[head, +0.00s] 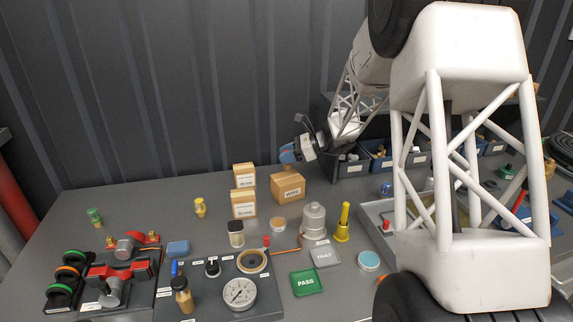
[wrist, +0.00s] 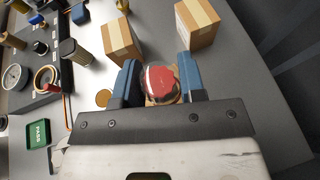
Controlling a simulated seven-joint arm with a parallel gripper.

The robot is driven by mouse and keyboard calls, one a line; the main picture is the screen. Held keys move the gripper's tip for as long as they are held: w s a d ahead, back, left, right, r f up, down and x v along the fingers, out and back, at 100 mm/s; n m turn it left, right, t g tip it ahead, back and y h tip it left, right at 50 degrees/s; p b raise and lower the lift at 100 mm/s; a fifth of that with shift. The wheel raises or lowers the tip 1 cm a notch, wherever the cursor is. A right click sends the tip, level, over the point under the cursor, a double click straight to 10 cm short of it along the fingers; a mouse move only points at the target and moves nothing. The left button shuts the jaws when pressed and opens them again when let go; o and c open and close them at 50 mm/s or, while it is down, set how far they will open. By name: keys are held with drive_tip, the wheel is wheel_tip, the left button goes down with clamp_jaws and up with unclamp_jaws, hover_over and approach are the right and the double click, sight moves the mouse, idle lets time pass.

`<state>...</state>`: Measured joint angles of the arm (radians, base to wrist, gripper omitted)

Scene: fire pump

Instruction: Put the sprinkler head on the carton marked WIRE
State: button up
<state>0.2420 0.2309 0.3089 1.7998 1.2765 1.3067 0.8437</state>
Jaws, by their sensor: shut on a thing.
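My gripper (head: 288,155) is above the carton marked WIRE (head: 291,193), with its blue fingers pointing down. In the wrist view my gripper (wrist: 155,82) is shut on the sprinkler head (wrist: 161,83), which shows a rounded red and silver end between the fingers. In the head view only a small brassy part of the sprinkler head (head: 286,168) shows below the fingers, close over the carton's top. I cannot tell whether it touches the carton. The WIRE carton is brown and closed, and my gripper largely hides it in the wrist view.
Two labelled cartons (head: 244,205) (head: 244,176) stand left of the WIRE carton. A round tin (head: 278,224), a grey cylinder (head: 314,221) and a yellow fitting (head: 343,222) stand in front. Blue bins (head: 378,157) are behind on the right. The table's back left is mostly clear.

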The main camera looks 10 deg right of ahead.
drive_tip(key=shift+f, duration=1.75)
drive_tip(key=shift+f, duration=0.1)
drive_tip(key=o, duration=1)
drive_tip(key=shift+c, duration=0.2)
drive_tip(key=shift+d, duration=0.1)
drive_tip(key=v, duration=1.2)
drive_tip(key=shift+s+a+r, duration=0.15)
drive_tip(key=shift+a+r, duration=0.05)
